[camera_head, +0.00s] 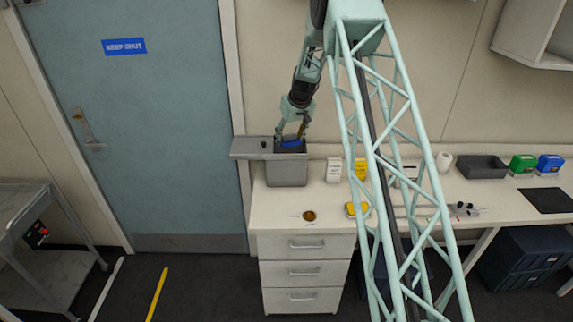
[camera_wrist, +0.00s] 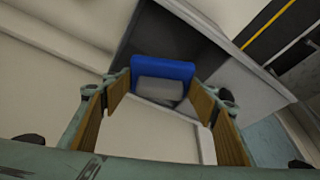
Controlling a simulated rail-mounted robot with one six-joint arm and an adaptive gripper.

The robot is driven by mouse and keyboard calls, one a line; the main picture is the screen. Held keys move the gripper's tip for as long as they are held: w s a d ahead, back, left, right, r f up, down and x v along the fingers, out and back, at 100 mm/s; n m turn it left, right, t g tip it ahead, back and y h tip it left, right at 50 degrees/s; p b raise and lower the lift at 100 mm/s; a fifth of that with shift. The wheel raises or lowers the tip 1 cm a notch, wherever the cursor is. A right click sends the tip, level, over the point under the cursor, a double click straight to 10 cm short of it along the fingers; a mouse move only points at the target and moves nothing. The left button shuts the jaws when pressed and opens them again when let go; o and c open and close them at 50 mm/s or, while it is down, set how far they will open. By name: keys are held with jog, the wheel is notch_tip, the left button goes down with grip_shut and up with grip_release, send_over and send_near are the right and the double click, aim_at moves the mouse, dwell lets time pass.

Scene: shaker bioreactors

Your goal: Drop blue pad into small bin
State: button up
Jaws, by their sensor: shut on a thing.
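The blue pad (camera_head: 291,144) is held at the mouth of the small grey bin (camera_head: 287,174), which stands at the left end of the white counter. In the wrist view the blue pad (camera_wrist: 163,69) lies between the fingertips, with the dark inside of the bin (camera_wrist: 173,40) around and behind it. My gripper (camera_head: 292,134) points down over the bin, shut on the pad. Its brown-lined fingers also show in the wrist view (camera_wrist: 160,85). The bin's lid (camera_head: 251,147) is swung out to the left. The bin's floor is hidden in the head view.
A blue door (camera_head: 140,150) stands left of the bin.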

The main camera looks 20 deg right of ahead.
jog(key=shift+f, duration=0.15)
jog(key=o, duration=0.9)
jog(key=shift+s+r, duration=0.1)
jog(key=shift+r, duration=0.1)
jog(key=shift+v, duration=5.8)
jog(key=shift+s+a, duration=0.1)
